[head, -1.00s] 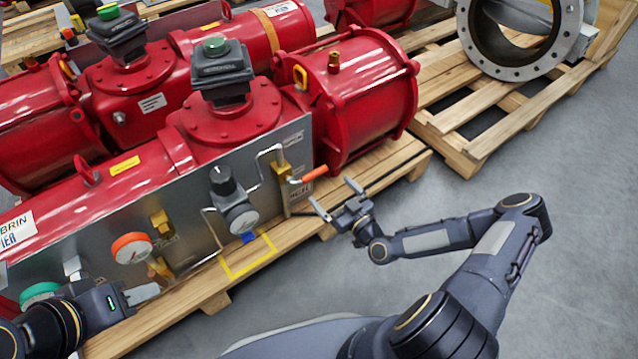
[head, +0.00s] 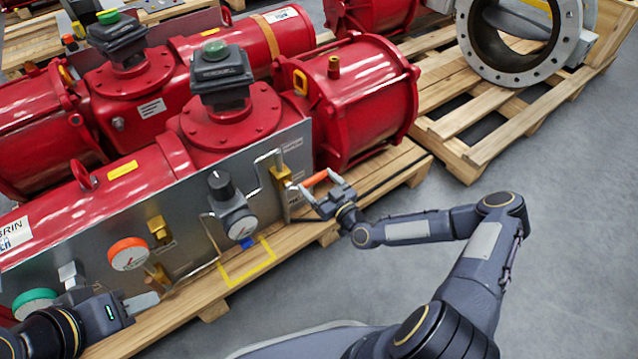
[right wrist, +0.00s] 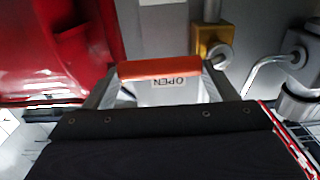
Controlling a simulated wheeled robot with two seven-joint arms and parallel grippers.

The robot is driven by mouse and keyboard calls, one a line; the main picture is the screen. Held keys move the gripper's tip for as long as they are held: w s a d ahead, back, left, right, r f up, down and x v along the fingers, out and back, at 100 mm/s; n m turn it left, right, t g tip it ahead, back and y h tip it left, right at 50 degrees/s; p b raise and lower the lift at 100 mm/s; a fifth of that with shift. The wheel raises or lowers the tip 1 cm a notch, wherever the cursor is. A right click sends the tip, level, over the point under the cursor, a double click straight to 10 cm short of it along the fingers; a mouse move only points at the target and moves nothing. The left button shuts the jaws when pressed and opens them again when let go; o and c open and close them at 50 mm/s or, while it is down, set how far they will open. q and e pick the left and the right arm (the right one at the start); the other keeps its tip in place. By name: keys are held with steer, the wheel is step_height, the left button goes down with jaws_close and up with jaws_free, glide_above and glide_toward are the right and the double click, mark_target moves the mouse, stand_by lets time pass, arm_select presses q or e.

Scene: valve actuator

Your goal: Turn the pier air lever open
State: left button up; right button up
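The lever with an orange handle (head: 316,178) sticks out from a brass valve (head: 281,174) at the right end of the grey panel. My right gripper (head: 321,188) is at the lever, its fingers apart. In the right wrist view the orange handle (right wrist: 160,68) spans the gap between the fingers of my right gripper (right wrist: 160,88). A plate reading OPEN, upside down, shows just below the handle there. I cannot tell whether the fingers touch the handle. My left gripper (head: 140,302) is low at the left, near the panel's lower edge, away from the lever.
The grey panel (head: 190,215) carries a black-knobbed regulator with a gauge (head: 238,224), an orange-rimmed gauge (head: 128,254) and a green-rimmed gauge (head: 35,302). Red actuator cylinders (head: 365,95) stand behind on a wooden pallet (head: 395,172).

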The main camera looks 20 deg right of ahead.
steer(key=c, duration=0.7)
steer(key=shift+r, duration=0.15)
steer(key=shift+s+a+r+n+b, duration=0.15)
steer(key=shift+s+a+r+n, duration=0.25)
steer(key=shift+a+r+n, duration=1.6)
steer(key=shift+s+a+r+n+b, duration=0.15)
steer(key=shift+s+n, duration=0.3)
steer(key=shift+n, duration=3.3)
steer(key=shift+s+a+r+n+b, duration=0.1)
steer(key=shift+s+a+r+n, duration=0.3)
steer(key=shift+a+r+n, duration=1.6)
steer(key=shift+d+f+n, duration=0.85)
steer(key=shift+f+n, duration=0.1)
